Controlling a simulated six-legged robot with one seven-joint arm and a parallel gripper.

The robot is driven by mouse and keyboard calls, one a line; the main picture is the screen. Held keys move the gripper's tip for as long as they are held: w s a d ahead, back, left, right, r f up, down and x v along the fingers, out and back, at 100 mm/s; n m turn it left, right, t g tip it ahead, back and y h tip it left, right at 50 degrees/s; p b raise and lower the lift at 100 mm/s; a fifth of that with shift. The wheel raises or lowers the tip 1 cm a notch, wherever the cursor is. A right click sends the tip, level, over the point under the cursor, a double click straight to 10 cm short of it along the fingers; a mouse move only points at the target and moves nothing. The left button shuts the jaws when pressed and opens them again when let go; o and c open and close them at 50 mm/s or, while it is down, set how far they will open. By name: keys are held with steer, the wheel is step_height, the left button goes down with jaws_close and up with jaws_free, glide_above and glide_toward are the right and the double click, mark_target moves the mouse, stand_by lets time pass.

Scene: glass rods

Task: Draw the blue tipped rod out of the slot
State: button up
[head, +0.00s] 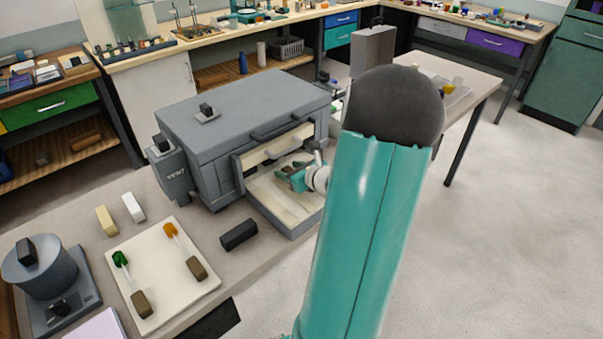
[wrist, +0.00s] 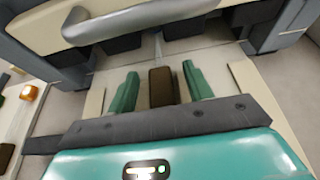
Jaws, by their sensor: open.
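My gripper (head: 291,176) is at the open front of the grey oven-like box (head: 245,110), low over its pale ledge (head: 280,208). In the wrist view my two green fingers (wrist: 161,92) stand apart. A brown block (wrist: 161,82) lies between them, with a gap on each side, so it is not clamped. It looks like the brown grips of the rods on the board. A faint clear shaft seems to run from it toward the box.
A pale board (head: 165,285) at front left bears a green-tipped rod (head: 121,260) and an orange-tipped rod (head: 171,231). A dark block (head: 239,235) lies between board and box. A grey handle bar (wrist: 140,22) crosses above my fingers. A grey round device (head: 38,265) stands far left.

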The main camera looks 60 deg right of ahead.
steer(key=shift+x, duration=0.9)
steer(key=shift+c, duration=0.4)
steer(key=c, duration=1)
steer(key=shift+s, duration=0.15)
